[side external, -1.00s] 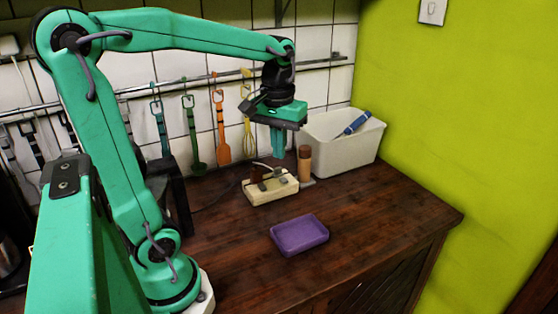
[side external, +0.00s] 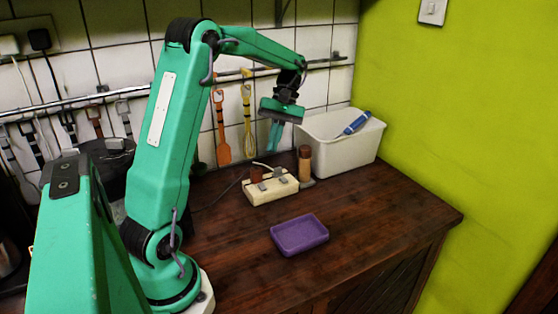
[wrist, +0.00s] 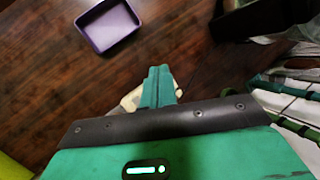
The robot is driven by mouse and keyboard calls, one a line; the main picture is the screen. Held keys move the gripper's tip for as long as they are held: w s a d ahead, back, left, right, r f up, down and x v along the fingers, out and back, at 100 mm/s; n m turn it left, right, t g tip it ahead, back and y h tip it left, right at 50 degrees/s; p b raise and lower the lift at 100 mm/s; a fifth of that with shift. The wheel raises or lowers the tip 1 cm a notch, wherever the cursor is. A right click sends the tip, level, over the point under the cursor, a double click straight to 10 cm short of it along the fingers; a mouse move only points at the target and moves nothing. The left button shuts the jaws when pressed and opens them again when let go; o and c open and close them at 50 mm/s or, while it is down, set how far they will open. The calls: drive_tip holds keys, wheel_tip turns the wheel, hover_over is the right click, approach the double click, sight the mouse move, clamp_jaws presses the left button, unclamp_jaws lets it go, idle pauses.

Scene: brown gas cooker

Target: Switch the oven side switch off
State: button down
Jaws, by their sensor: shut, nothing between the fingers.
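A cream power block (side external: 262,197) lies on the dark wooden worktop, with a dark red plug (side external: 257,175) and grey switch-like parts (side external: 281,181) on top. Which part is the oven side switch, and its position, I cannot tell. My gripper (side external: 272,149) is shut and empty, above and apart from the block, its fingers pointing down and slightly tilted. In the wrist view, the shut fingers (wrist: 158,70) cover most of the block, leaving a cream corner (wrist: 130,100) visible.
A purple tray (side external: 300,236) lies in front of the block. A brown cylinder (side external: 305,163) stands close to its right, before a white bin (side external: 345,150) holding a blue item (side external: 357,123). Utensils (side external: 222,130) hang behind. The worktop's front right is clear.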

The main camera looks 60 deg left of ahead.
sight(262, 170)
drive_tip(key=a+f+n+g+h, duration=0.2)
drive_tip(key=a+f+n, duration=0.1)
drive_tip(key=a+f, duration=0.2)
drive_tip(key=shift+a+n, duration=0.3)
drive_tip(key=shift+a, duration=0.3)
drive_tip(key=shift+s+f, duration=0.1)
drive_tip(key=shift+f, duration=0.1)
drive_tip(key=shift+a+f, duration=0.2)
drive_tip(key=shift+f, duration=1.2)
drive_tip(key=shift+a+f, duration=0.2)
drive_tip(key=shift+f, duration=1.2)
drive_tip(key=shift+a+f, duration=0.2)
drive_tip(key=shift+f, duration=1.2)
drive_tip(key=shift+s+a+f+h, duration=0.1)
drive_tip(key=shift+f+h, duration=0.05)
drive_tip(key=shift+f, duration=0.3)
drive_tip(key=shift+a+f+h, duration=0.1)
drive_tip(key=shift+f+h, duration=0.05)
drive_tip(key=shift+f, duration=0.3)
drive_tip(key=shift+r, duration=0.15)
drive_tip(key=shift+d+r, duration=0.15)
drive_tip(key=shift+r, duration=0.55)
drive_tip(key=shift+r, duration=0.2)
drive_tip(key=shift+d+r, duration=0.2)
drive_tip(key=shift+r, duration=1)
drive_tip(key=shift+d+r, duration=0.15)
drive_tip(key=shift+r, duration=1)
